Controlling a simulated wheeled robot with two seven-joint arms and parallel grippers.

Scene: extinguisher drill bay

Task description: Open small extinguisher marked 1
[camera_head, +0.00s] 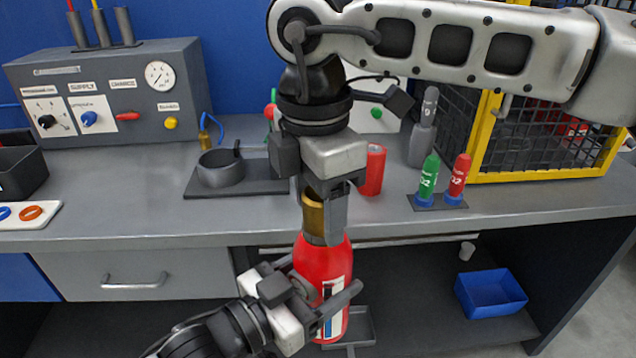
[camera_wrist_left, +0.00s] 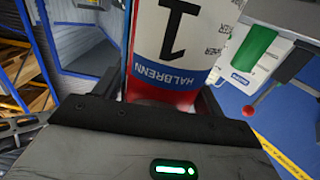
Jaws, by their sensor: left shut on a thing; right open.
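The small red extinguisher (camera_head: 336,256) is upright in front of the bench edge in the head view. Its brass-coloured top (camera_head: 313,214) is partly hidden. The left wrist view shows its white label with a black 1 (camera_wrist_left: 178,35). My left gripper (camera_head: 328,296), from the lower left, is shut around the extinguisher's body. My right gripper (camera_head: 322,232) points down from above, with its fingers open at the brass top. I cannot tell whether they touch it.
A grey control box (camera_head: 110,92) with a gauge stands at the back left of the bench (camera_head: 110,215). A dark tray with a round cup (camera_head: 222,168), a red can (camera_head: 372,172) and green and red cartridges (camera_head: 428,180) stand nearby. A yellow-framed cage (camera_head: 478,135) is right. A blue bin (camera_head: 490,294) sits below.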

